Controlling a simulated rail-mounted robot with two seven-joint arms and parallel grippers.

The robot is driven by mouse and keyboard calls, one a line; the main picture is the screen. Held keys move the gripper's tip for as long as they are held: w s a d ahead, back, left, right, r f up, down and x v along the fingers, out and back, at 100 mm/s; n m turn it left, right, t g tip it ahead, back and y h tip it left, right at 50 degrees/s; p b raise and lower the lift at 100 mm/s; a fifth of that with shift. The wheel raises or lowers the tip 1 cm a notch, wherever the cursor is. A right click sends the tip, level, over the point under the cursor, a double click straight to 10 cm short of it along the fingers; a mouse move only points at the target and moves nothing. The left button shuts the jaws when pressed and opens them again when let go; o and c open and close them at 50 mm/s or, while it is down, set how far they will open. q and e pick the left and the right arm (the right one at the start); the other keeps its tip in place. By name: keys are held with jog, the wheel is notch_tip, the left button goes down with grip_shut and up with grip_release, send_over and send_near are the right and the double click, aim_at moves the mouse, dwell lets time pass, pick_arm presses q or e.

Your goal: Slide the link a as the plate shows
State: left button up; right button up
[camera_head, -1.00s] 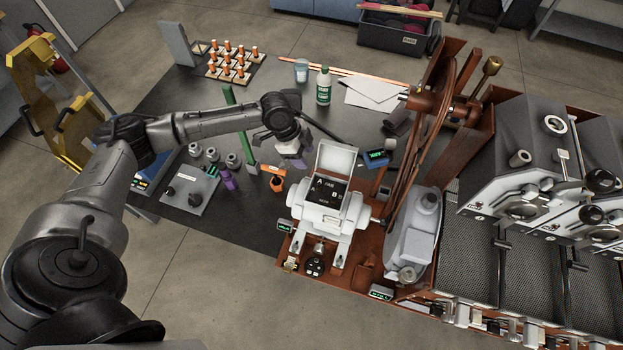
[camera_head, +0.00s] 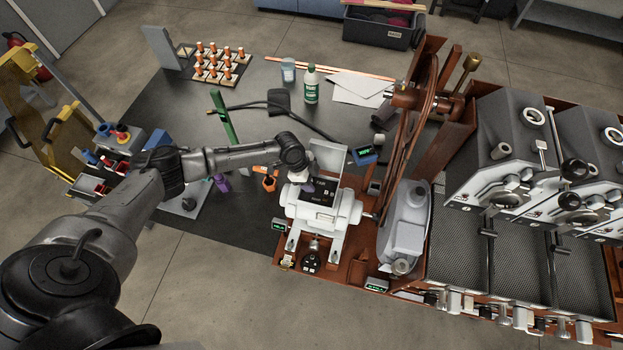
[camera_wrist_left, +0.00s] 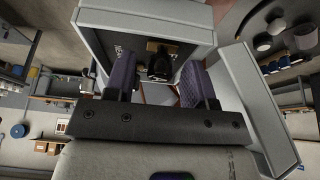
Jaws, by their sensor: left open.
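A white machine (camera_head: 318,213) stands on the brown base, with a dark plate (camera_head: 326,188) on its top bearing small white lettering, only partly readable. I cannot single out link a for sure. My left gripper (camera_head: 303,187) is at the upper left of this machine, beside the plate; its fingers are partly hidden in the head view. In the left wrist view, the two purple-grey fingers (camera_wrist_left: 158,82) are apart. A small dark knob-like part (camera_wrist_left: 160,63) with a brass piece behind it shows between them, inside a grey housing (camera_wrist_left: 148,22). I cannot tell if the fingers touch it.
A raised light panel (camera_head: 328,155) stands just behind the plate. A large brown wheel (camera_head: 415,110) rises on the right. The dark tabletop (camera_head: 255,215) has bare room at left.

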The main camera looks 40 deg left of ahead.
pick_arm(q)
jog(key=shift+d+f, duration=0.15)
jog(key=shift+f, duration=0.15)
grip_shut()
dwell(0.4)
